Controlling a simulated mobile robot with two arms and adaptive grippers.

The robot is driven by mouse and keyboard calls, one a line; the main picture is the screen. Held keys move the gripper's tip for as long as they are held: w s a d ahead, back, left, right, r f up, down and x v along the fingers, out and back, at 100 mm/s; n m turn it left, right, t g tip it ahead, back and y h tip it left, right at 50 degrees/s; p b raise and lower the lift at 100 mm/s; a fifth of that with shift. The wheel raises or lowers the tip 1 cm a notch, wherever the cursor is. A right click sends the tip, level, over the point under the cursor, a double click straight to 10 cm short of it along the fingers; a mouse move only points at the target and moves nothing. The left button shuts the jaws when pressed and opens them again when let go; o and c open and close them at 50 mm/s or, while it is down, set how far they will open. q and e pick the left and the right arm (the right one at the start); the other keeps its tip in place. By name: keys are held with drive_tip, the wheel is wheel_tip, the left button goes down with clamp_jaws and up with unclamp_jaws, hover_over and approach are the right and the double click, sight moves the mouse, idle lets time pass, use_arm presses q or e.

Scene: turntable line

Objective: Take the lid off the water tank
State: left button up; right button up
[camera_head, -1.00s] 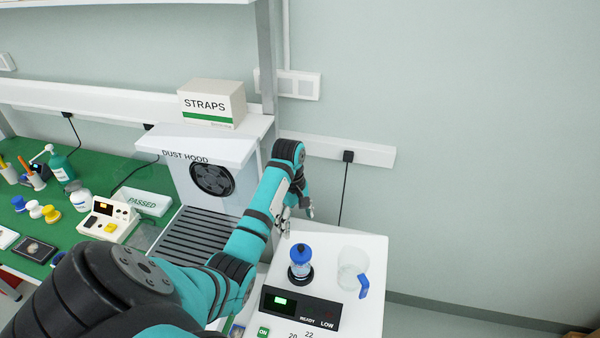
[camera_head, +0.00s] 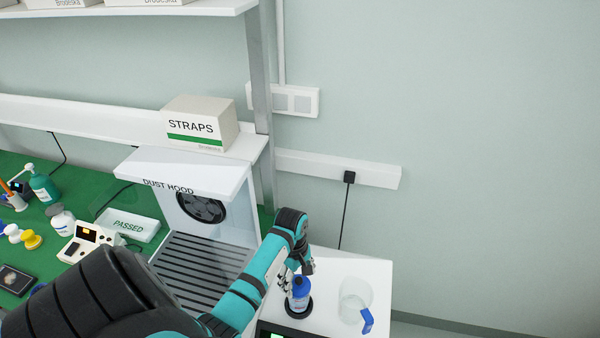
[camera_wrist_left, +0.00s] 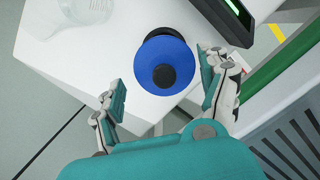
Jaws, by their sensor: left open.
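The water tank (camera_head: 299,303) is a small clear-blue vessel with a round blue lid (camera_head: 300,286), upright on the white machine's top. In the left wrist view the lid (camera_wrist_left: 163,66) is a blue disc with a dark round centre. My left gripper (camera_head: 294,273) is open, close by the lid. In the left wrist view the open fingers (camera_wrist_left: 160,70) stand on either side of the lid, with gaps visible. Whether they are level with the lid is hard to tell. The wrist partly hides the tank's left side. My right gripper is not in view.
A clear jug with a blue handle (camera_head: 367,321) stands right of the tank. The dust hood (camera_head: 190,177) and its ribbed tray (camera_head: 205,268) are left of my arm. A wall cable hangs behind the machine. Bare floor lies to the right.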

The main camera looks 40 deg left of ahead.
use_arm(q)
drive_tip(key=shift+s+d+r, duration=0.3)
drive_tip(key=shift+s+d, duration=0.05)
drive_tip(key=shift+c, duration=0.6)
drive_tip(key=shift+s+d+r, duration=0.1)
drive_tip(key=shift+c, duration=3.3)
clamp_jaws()
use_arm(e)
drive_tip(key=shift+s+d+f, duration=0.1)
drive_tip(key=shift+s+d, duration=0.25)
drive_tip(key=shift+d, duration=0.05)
